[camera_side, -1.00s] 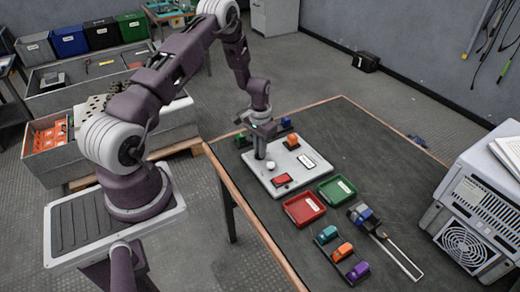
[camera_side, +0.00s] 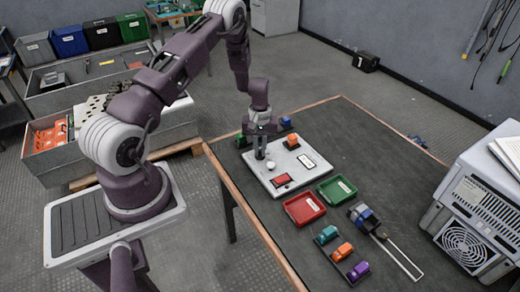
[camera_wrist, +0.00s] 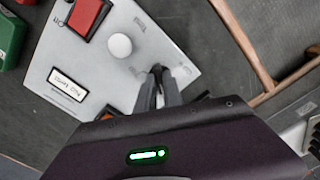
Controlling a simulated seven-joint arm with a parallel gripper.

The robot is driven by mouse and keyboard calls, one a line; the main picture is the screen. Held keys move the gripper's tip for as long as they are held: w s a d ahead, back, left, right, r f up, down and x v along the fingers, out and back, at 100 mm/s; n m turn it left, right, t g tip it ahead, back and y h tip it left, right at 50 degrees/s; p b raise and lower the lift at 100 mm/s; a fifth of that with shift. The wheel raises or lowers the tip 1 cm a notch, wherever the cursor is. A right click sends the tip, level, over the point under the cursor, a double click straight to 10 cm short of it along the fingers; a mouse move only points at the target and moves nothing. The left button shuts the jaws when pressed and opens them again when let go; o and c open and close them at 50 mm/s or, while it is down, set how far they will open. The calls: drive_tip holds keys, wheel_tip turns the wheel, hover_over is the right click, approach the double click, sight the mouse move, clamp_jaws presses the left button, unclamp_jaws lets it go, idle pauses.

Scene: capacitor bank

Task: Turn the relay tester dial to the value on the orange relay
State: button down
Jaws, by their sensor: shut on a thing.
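The relay tester (camera_side: 262,181) is a pale panel on the dark table. It carries a white round knob (camera_side: 270,165), a red switch (camera_side: 282,179) and a white label (camera_side: 306,161). An orange relay (camera_side: 292,140) stands at its far edge; the wrist view shows only part of it (camera_wrist: 108,113), and its value is not readable. My gripper (camera_side: 259,156) points down at the panel, beside the white knob. In the wrist view its fingers (camera_wrist: 158,72) are close together at the panel, shut on the dial, which they hide. The white knob (camera_wrist: 121,46) stands free of them.
A red tray (camera_side: 304,209) and a green tray (camera_side: 337,189) lie in front of the tester. A rack with teal, orange (camera_side: 344,250) and purple relays is nearer. A blue part sits on a long slide (camera_side: 402,258). A fan-vented box (camera_side: 470,215) stands right.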

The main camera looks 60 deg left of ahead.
sight(260, 153)
drive_tip(key=shift+n, duration=0.4)
drive_tip(key=c, duration=1.5)
unclamp_jaws()
wheel_tip(260, 153, up, 7)
drive_tip(key=shift+r, duration=0.1)
